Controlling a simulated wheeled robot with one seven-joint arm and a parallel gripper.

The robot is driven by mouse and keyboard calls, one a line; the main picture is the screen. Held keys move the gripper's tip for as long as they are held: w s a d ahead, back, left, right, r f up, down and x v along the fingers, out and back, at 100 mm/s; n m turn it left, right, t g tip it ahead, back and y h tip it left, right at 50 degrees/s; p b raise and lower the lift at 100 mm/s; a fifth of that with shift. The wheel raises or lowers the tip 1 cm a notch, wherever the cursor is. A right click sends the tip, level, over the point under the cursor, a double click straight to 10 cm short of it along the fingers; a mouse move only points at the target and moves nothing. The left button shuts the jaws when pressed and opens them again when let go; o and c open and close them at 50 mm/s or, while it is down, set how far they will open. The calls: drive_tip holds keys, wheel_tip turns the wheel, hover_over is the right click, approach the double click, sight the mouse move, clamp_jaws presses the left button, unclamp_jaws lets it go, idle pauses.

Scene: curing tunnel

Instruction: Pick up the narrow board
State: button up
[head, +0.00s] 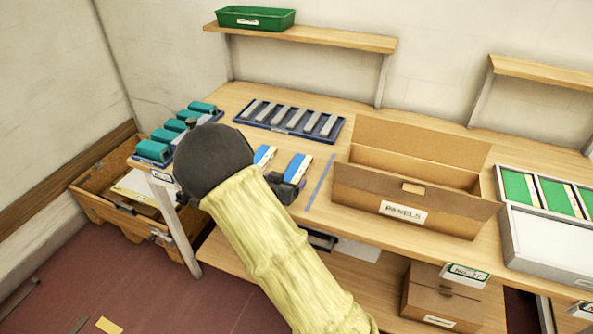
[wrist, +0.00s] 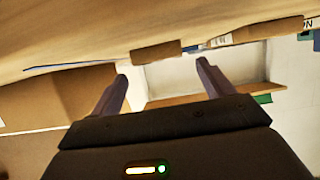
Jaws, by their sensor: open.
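I cannot tell for certain which piece is the narrow board. Two small blue-and-white pieces lie on the workbench in the head view, one at the left (head: 264,156) and one at the right (head: 297,167). My gripper (wrist: 163,70) is open in the wrist view, with its two dark fingers apart and nothing visibly held. In the head view a dark part of it (head: 288,188) shows just in front of the right blue-and-white piece, mostly hidden behind my yellow-sleeved arm. Whether it touches that piece is unclear.
An open cardboard box labelled PANELS (head: 403,210) stands right of my gripper. A blue tray (head: 240,117) of grey bars lies behind. Teal blocks (head: 153,151) sit at the left. A grey case (head: 545,240) with green panels stands at the right. A thin blue strip (head: 320,182) marks the bench.

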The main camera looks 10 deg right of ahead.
sight(292, 176)
drive_tip(key=x, duration=0.4)
drive_tip(key=shift+w+f, duration=0.15)
drive_tip(key=shift+f, duration=0.1)
drive_tip(key=c, duration=1.1)
drive_tip(key=shift+r, duration=0.15)
wheel_tip(292, 176, up, 10)
drive_tip(key=shift+f+p, duration=0.1)
drive_tip(key=shift+p, duration=0.6)
